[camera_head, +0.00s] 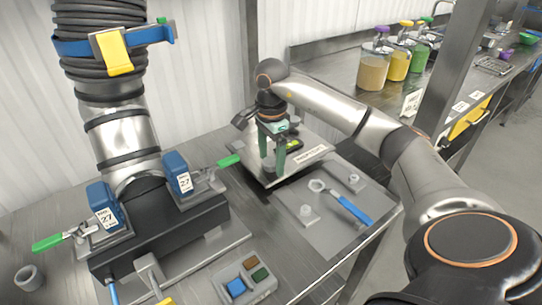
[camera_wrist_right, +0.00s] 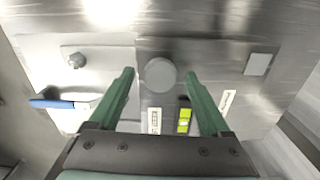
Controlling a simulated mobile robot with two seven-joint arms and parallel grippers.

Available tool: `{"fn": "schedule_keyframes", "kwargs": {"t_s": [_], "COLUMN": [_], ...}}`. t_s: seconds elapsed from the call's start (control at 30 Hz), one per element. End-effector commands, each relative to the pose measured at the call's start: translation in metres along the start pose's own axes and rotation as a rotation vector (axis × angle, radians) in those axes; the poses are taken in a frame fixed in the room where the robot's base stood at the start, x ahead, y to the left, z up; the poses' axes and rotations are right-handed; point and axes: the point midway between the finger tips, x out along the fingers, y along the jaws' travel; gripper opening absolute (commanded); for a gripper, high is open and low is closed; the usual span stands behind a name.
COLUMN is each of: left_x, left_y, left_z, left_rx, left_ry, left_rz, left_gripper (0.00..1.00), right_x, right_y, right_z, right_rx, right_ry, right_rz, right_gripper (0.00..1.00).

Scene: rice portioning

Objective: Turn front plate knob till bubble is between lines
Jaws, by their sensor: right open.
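My right gripper (camera_head: 271,160) is open and points down over the metal plate (camera_head: 268,183) at the centre of the head view. In the right wrist view its two green fingers (camera_wrist_right: 163,82) stand apart, with a round grey knob (camera_wrist_right: 161,75) between them in the picture; I cannot tell whether they touch it. A yellow-green level vial (camera_wrist_right: 184,120) lies on the plate near the right finger; it also shows in the head view (camera_head: 293,144). The bubble and its lines are too small to read. My left gripper is not in view.
A blue-handled wrench (camera_head: 351,209) lies on a grey plate in front. A dark clamp fixture (camera_head: 160,235) with blue blocks and green handles stands left. A small tray (camera_head: 244,279) with coloured blocks sits at the front. Sauce containers (camera_head: 374,68) stand on the back right counter.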

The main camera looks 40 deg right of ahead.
Motion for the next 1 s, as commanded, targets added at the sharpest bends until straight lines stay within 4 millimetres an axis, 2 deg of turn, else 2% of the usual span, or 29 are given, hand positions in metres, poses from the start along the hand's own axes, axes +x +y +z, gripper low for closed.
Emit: {"fn": "schedule_keyframes", "kwargs": {"t_s": [0.27,1.0], "left_x": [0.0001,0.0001], "left_y": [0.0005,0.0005], "left_z": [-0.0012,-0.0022], "left_rx": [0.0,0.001], "left_ry": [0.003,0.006], "left_rz": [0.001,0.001], "left_gripper": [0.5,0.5], "right_x": [0.0017,0.0013], "right_y": [-0.0002,0.0], "right_z": [0.0002,0.0003], "right_rx": [0.0,0.0], "right_ry": [-0.001,-0.001], "right_rz": [-0.001,0.0], "right_gripper": [0.81,0.0]}}
